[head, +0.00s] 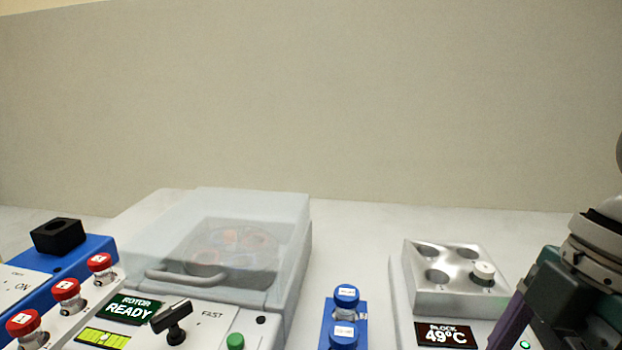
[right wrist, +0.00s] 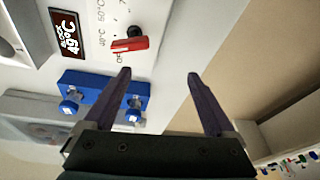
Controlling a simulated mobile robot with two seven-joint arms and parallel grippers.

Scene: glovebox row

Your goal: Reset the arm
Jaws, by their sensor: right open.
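My right gripper (right wrist: 158,75) is open, with its two dark purple fingers apart and nothing between them. In the head view my right arm comes in at the right edge, beside the heating block (head: 427,298); one purple finger shows there, cut off by the bottom edge. In the right wrist view the fingers stand over the bench, near a red knob (right wrist: 130,44) and a blue rack (right wrist: 105,78). Whether they touch anything is not clear, but no contact shows. My left gripper is in neither view.
The block holds a white-capped tube (head: 483,272); its display (head: 446,335) reads 49°C. The blue rack (head: 328,318) holds two blue-capped vials. A centrifuge with its clear lid (head: 290,215) down reads ROTOR READY. Red-capped vials (head: 66,290) stand at left. A bare wall (head: 330,100) rises behind.

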